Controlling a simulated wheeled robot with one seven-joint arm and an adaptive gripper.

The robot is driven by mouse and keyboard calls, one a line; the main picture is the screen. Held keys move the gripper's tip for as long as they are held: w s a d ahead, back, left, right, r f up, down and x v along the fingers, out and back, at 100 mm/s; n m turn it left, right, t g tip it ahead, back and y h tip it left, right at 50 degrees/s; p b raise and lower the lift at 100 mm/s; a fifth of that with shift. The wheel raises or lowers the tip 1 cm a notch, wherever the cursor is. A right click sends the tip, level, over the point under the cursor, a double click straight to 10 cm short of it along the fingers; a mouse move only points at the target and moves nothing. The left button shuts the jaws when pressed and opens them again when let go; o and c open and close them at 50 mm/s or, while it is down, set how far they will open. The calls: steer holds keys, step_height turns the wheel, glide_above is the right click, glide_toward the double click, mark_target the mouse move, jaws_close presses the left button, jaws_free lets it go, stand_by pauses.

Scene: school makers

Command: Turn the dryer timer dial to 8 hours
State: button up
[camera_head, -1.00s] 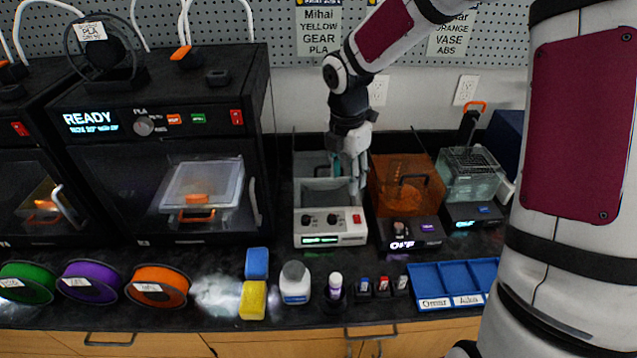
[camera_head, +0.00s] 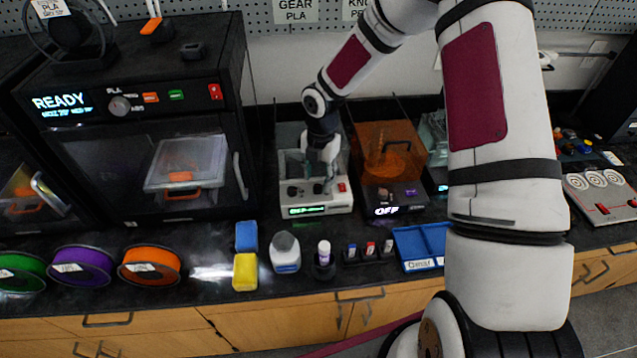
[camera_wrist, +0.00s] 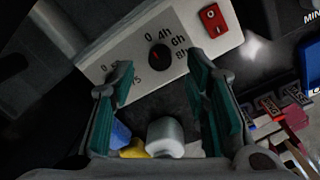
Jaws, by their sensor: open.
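The timer dial (camera_wrist: 158,57) is a black knob on a pale panel, with 0, 4h, 6h and 8h printed around it. I cannot read its pointer setting clearly. In the head view this knob (camera_head: 317,189) is the right one on the white machine (camera_head: 338,206) with a lit green display. My gripper (camera_head: 320,172) hangs over that machine, close above the panel. In the wrist view my gripper (camera_wrist: 165,90) is open, its teal-padded fingers apart and empty, with the dial beyond and between them. A second dial's markings are partly hidden behind the left finger.
A red switch (camera_wrist: 213,19) sits right of the dial. An orange-lidded box (camera_head: 408,155) with an OFF display stands close on the right, and a black printer (camera_head: 120,150) on the left. Bottles, sponges and spools line the counter's front.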

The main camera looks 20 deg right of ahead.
mark_target(318, 187)
steer(key=shift+f, duration=1.65)
jaws_close()
